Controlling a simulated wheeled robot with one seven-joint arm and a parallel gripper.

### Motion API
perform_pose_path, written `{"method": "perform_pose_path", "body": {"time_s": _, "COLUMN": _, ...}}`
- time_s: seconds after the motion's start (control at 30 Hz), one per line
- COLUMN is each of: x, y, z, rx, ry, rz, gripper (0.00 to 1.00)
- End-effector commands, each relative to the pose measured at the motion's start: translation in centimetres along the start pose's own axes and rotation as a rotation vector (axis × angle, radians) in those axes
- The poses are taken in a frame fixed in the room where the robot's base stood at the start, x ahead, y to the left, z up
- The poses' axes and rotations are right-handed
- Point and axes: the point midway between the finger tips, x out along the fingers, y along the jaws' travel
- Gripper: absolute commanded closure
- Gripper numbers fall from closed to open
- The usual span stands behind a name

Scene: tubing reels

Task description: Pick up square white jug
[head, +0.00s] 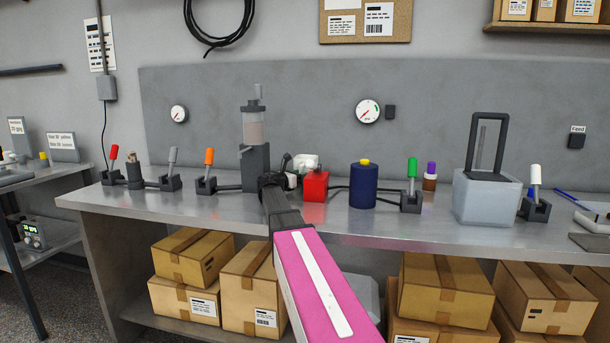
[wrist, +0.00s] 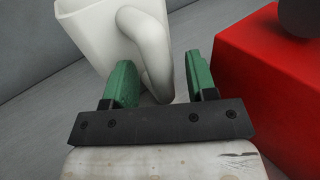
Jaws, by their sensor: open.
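The square white jug (wrist: 88,25) stands upper left of my gripper in the wrist view, its handle toward me. My gripper (wrist: 161,78) is open, with one green finger on each side of the lower part of the jug's handle in the picture. I cannot tell whether either finger touches it. In the head view the white jug (head: 306,161) shows small on the bench, partly hidden behind my gripper (head: 284,166) and a red block.
The red block (head: 315,186) stands close on the right of my gripper; it also fills the right of the wrist view (wrist: 270,80). A dark blue cylinder (head: 363,187) and a green-handled lever (head: 411,187) stand further right. A grey pump stand (head: 254,167) is on the left.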

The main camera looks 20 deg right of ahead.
Motion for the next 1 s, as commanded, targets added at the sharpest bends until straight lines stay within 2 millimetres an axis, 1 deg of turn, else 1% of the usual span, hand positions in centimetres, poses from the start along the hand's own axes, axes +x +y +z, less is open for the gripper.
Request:
{"method": "perform_pose_path", "body": {"time_s": 0.07, "x": 0.0, "y": 0.0, "z": 0.0, "rx": 0.0, "ry": 0.0, "rz": 0.0, "gripper": 0.48}}
{"method": "perform_pose_path", "body": {"time_s": 0.17, "x": -0.1, "y": 0.0, "z": 0.0, "rx": 0.0, "ry": 0.0, "rz": 0.0, "gripper": 0.77}}
{"method": "perform_pose_path", "body": {"time_s": 0.2, "x": -0.1, "y": 0.0, "z": 0.0, "rx": 0.0, "ry": 0.0, "rz": 0.0, "gripper": 0.9}}
{"method": "perform_pose_path", "body": {"time_s": 0.23, "x": -0.1, "y": 0.0, "z": 0.0, "rx": 0.0, "ry": 0.0, "rz": 0.0, "gripper": 1.0}}
{"method": "perform_pose_path", "body": {"time_s": 0.53, "x": -0.1, "y": 0.0, "z": 0.1, "rx": 0.0, "ry": -0.001, "rz": 0.0, "gripper": 1.0}}
{"method": "perform_pose_path", "body": {"time_s": 0.67, "x": -0.1, "y": 0.0, "z": 0.4, "rx": 0.0, "ry": -0.001, "rz": 0.0, "gripper": 1.0}}
{"method": "perform_pose_path", "body": {"time_s": 0.87, "x": -0.1, "y": 0.0, "z": 2.1, "rx": 0.002, "ry": -0.001, "rz": 0.0, "gripper": 1.0}}
{"method": "perform_pose_path", "body": {"time_s": 1.0, "x": -0.1, "y": 0.0, "z": 4.4, "rx": 0.004, "ry": -0.001, "rz": 0.0, "gripper": 1.0}}
